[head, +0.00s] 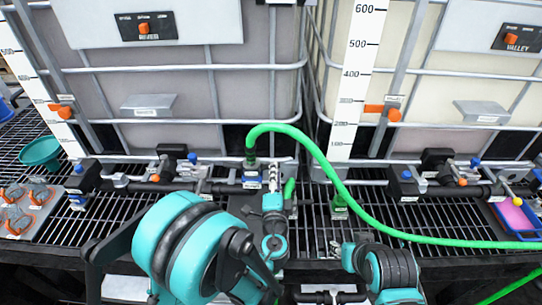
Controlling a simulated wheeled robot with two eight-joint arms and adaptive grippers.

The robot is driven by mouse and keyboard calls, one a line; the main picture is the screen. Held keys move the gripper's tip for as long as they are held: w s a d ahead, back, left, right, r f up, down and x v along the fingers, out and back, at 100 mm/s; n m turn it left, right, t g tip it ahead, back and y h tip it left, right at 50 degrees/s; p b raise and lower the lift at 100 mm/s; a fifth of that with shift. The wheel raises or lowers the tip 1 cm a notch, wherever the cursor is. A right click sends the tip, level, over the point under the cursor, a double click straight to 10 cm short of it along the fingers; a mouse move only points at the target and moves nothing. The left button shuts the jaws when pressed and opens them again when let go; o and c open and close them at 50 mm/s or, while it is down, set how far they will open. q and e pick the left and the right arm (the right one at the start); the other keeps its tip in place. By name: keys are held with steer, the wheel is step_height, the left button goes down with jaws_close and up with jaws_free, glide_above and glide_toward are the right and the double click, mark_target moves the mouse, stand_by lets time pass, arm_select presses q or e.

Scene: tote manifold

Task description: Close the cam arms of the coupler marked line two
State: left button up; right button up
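A green hose (320,160) ends downward in a coupler (250,168) on the black manifold pipe between the two totes. A small label (251,184) sits below it, too small to read. An upright green piece (290,188) stands just right of it, and another green fitting (340,208) sits lower right on the grating. I cannot tell which is marked line two, or how any cam arms stand. My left gripper (273,174) is close to the right of the hose-end coupler; its narrow fingers' opening is unclear. My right gripper (336,247) is low, apart from the coupler, mostly hidden.
Two caged totes stand behind, with a left cage bar (180,67) and a right level scale (357,80). A green funnel (41,152) and a clamp tray (30,222) are left, a blue tray (518,236) right. The hose crosses right over the grating.

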arm_select(q)
steer(key=w, duration=0.7)
steer(key=shift+w, duration=0.35)
jaws_close()
